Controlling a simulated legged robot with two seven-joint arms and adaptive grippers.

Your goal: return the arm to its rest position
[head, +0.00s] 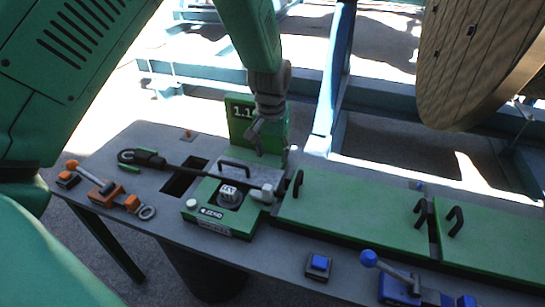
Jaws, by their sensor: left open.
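My left arm, green, comes down from the top of the head view. Its grey gripper (270,145) points down over the far side of the table, in front of the green panel marked "1.1" (240,124). Its fingers are apart and I see nothing between them. It hangs above and behind a grey plate with a black handle and a green box with a white-capped dial (230,194). I cannot tell whether the fingertips touch anything. My right gripper is not in view.
A large wooden reel (480,55) stands behind right, with blue frame beams.

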